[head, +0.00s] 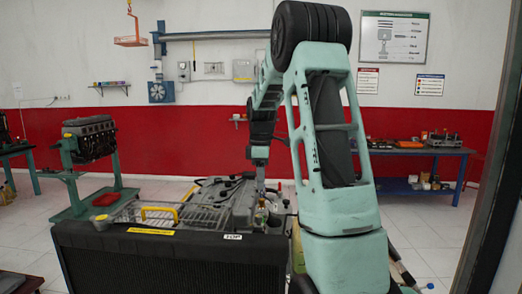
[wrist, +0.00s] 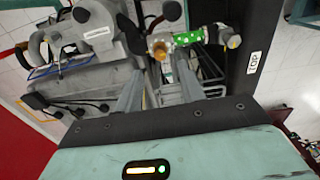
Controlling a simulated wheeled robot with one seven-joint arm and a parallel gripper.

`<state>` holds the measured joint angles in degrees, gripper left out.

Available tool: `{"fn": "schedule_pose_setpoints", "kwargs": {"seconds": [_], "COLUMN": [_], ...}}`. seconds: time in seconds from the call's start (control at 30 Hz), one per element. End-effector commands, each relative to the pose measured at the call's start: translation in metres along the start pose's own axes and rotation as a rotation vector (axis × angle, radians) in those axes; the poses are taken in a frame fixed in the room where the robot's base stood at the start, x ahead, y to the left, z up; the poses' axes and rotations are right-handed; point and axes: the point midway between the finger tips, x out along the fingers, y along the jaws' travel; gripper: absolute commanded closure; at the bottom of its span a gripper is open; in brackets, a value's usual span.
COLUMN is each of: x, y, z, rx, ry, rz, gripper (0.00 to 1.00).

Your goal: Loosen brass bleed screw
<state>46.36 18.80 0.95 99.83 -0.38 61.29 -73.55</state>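A brass fitting (wrist: 160,46), which looks like the bleed screw, sits on a pipe piece with a bright green section (wrist: 188,38) in the wrist view. In the head view, small brass-coloured parts (head: 262,203) show on the engine trainer below my arm, too small to make out. My gripper (wrist: 158,72) has its two grey fingers apart with nothing held between them. The brass fitting appears beyond the fingertips, roughly in line with the gap. In the head view my gripper (head: 261,183) points down over the trainer, and its fingers are hard to make out.
A black radiator panel (head: 170,262) with a TOP label stands in front. A wire rack (head: 155,212) with a yellow handle lies behind it. Grey engine parts (wrist: 100,30) and a hose lie left in the wrist view. A workbench (head: 420,151) stands at the back right.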

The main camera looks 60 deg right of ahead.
Motion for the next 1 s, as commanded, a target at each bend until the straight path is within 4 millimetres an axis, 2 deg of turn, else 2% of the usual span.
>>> {"fn": "schedule_pose_setpoints", "kwargs": {"seconds": [0.3,0.5,0.7,1.0], "x": [-0.074,-0.105,-0.117,-0.117], "y": [0.001,0.001,0.0,0.0], "z": [0.0,0.0,0.0,0.0], "rx": [-0.001,-0.001,-0.001,0.0], "ry": [0.002,0.001,0.0,0.0], "rz": [0.005,0.002,0.001,0.0], "gripper": [0.61,0.61,0.61,0.61]}}
